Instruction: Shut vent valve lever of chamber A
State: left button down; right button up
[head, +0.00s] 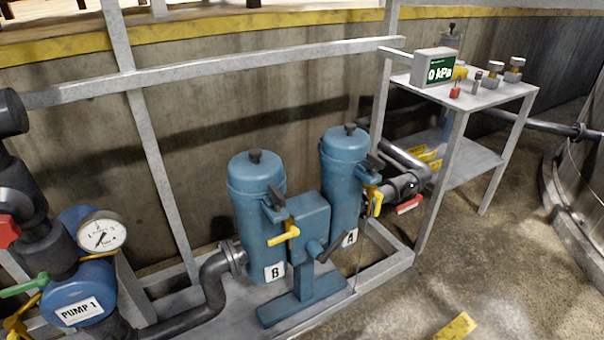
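The blue filter chamber A (344,180) stands upright right of centre, with an "A" label low on its front. A small yellow lever (377,204) sits at its right side and points mostly downward. It appears to be chamber A's vent valve lever; no label on it is readable. The matching chamber B (256,205) stands to the left, and its yellow lever (284,236) lies nearly level, pointing left. A dark-handled lever (330,248) sits low between the chambers. Neither of my grippers shows in the head view.
A red lever (408,205) sits on the pipe right of chamber A. Pump 1 (80,295) with a gauge (101,231) is at left. The floor at front right is mostly clear.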

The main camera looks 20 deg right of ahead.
aim_at(379, 195)
jog(key=z, duration=1.55)
jog(key=i, duration=0.1)
jog(key=u, duration=0.2)
jog(key=k, duration=0.35)
jog(key=z, duration=0.4)
jog(key=i, duration=1.2)
jog(key=u, duration=1.25)
